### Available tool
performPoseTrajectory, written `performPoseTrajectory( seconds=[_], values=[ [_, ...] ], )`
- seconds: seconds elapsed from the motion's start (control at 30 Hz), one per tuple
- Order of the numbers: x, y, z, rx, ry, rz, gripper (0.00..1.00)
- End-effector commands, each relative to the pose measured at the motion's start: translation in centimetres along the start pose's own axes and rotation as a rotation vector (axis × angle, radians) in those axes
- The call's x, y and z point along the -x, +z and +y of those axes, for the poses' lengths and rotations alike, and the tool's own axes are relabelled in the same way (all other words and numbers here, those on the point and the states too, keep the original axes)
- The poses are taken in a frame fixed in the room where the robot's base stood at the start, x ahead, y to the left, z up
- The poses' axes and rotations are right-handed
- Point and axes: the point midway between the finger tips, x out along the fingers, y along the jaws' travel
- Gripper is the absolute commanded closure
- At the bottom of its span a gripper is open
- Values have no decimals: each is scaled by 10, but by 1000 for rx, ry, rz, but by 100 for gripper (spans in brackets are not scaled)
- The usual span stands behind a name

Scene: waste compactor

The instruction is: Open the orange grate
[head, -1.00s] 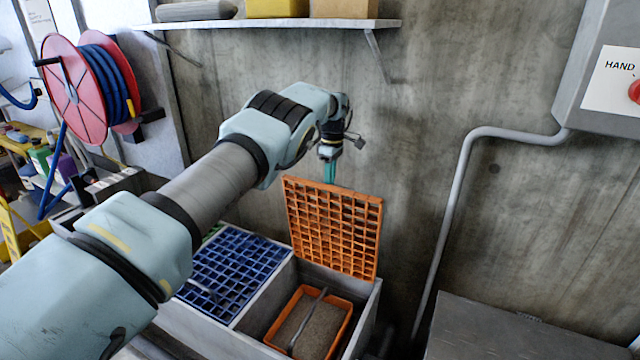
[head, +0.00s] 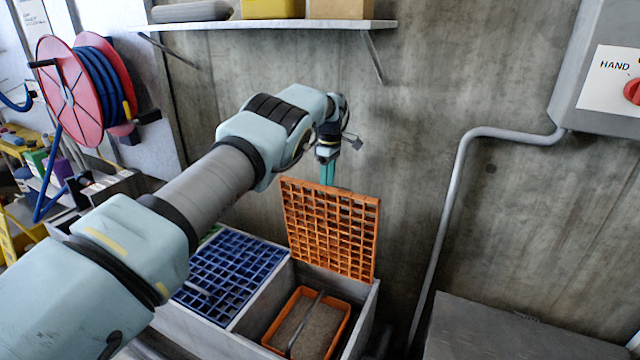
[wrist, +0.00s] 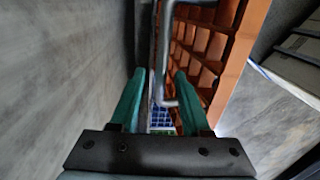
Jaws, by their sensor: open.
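The orange grate (head: 330,230) stands raised, close to upright, at the back of the right-hand bin compartment, near the concrete wall. My gripper (head: 328,174) is at its top edge, toward the left part. In the wrist view the grate (wrist: 222,50) fills the upper right, and a grey bar handle (wrist: 170,88) on it runs down between my two teal fingers (wrist: 156,92). The fingers are apart, one on each side of the handle end. Whether either finger touches the handle or grate cannot be told.
A blue grate (head: 228,277) lies flat over the left compartment. An orange tray (head: 338,322) of grit with a tool sits inside the open right compartment. A wall shelf (head: 265,24) hangs above my arm. A grey pipe (head: 447,205) and control box (head: 600,80) are right.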

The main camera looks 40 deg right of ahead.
Motion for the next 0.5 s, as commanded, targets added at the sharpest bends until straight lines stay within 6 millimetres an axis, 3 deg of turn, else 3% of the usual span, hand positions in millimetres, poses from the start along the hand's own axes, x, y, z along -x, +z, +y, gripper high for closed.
performPoseTrajectory(
  seconds=[0.17, 0.5],
  values=[
    [20, -6, 0, 0, 5, 1, 53],
    [86, -21, -6, -1, 2, 1, 53]
  ],
)
